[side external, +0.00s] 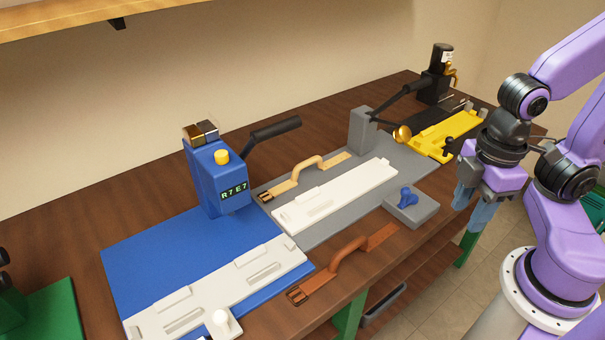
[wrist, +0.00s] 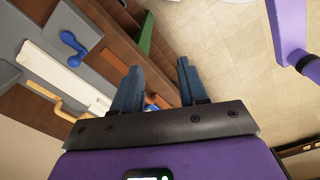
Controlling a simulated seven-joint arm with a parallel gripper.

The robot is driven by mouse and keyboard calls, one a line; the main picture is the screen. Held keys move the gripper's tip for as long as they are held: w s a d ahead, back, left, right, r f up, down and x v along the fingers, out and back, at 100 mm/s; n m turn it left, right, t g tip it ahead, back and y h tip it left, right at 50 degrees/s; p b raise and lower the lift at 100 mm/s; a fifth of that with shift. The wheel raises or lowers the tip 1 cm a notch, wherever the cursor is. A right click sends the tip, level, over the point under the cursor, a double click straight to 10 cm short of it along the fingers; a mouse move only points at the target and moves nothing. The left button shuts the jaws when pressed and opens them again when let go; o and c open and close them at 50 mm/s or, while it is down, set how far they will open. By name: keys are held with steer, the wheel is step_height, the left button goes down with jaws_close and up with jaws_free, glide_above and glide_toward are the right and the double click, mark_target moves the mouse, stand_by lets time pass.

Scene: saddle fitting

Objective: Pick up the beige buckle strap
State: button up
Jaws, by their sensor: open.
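The beige buckle strap (side external: 308,168) lies on the table between the blue machine and the grey post, behind a white fixture plate. Its middle arches up and its dark buckle is at the left end. In the wrist view, a beige strap (wrist: 45,93) shows at the left, beside the white plate. My gripper (side external: 474,205) is off the table's front edge at the right, well apart from the strap, with its fingers pointing down. In the wrist view my gripper (wrist: 159,64) has its two blue fingers spread, with nothing between them.
A brown buckle strap (side external: 347,258) lies at the table's front edge. The white plate (side external: 335,195) and a grey block with a blue knob (side external: 407,198) stand between my gripper and the beige strap. The blue machine (side external: 215,178) and grey post (side external: 362,131) flank the strap.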

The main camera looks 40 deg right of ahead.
steer(key=shift+c, duration=0.9)
steer(key=t+h, duration=0.8)
steer(key=h, duration=0.3)
glide_toward(304, 166)
steer(key=x, duration=0.6)
steer(key=shift+s+d+r, duration=0.1)
steer(key=shift+d+r, duration=0.05)
steer(key=shift+d, duration=0.05)
steer(key=shift+a+x, duration=0.25)
steer(key=shift+x, duration=2.5)
jaws_close()
